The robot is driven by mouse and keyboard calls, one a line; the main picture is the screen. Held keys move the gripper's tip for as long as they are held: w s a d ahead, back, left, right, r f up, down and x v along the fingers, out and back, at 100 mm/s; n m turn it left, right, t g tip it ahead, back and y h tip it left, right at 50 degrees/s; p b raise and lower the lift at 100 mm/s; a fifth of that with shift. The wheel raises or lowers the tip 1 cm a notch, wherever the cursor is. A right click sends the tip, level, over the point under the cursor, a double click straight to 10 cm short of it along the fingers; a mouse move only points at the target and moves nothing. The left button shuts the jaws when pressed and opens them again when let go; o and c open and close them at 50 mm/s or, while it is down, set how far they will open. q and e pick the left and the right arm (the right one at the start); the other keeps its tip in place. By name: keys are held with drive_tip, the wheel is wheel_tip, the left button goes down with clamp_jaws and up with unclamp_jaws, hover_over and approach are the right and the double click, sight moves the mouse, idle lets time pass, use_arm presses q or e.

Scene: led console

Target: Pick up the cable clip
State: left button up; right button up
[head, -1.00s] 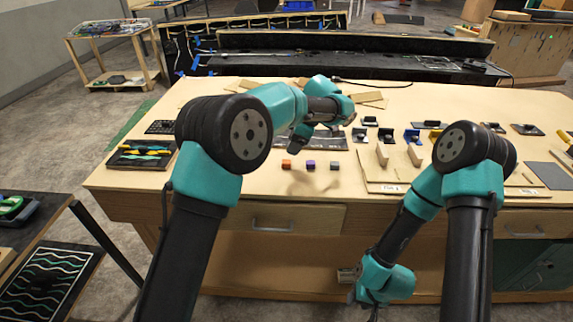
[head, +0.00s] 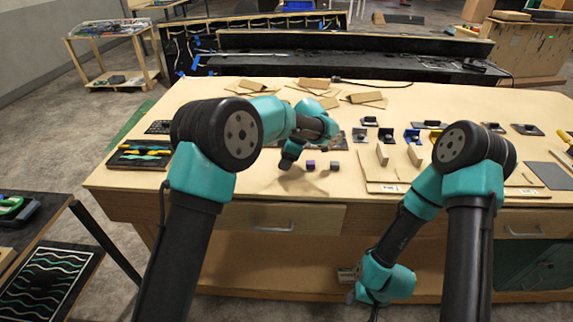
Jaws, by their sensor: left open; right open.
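Two small blocks, one purple (head: 310,164) and one grey (head: 335,166), sit near the table's front edge in the head view. They may be cable clips, but they are too small to tell. My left gripper (head: 286,165) is open and points down just left of the purple block. It covers the spot beside that block, so anything under it is hidden. My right gripper (head: 372,304) is open and hangs low in front of the table, away from the blocks.
A black tray with yellow and green pieces (head: 140,154) lies at the table's left. Cardboard pieces (head: 367,97) lie at the back. Several small dark and blue fixtures (head: 387,134) and upright wooden blocks (head: 383,155) stand right of centre. Bare table lies around the small blocks.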

use_arm(q)
drive_tip(key=shift+a+f, duration=0.15)
drive_tip(key=shift+f, duration=0.15)
drive_tip(key=shift+c, duration=0.4)
drive_tip(key=c, duration=0.9)
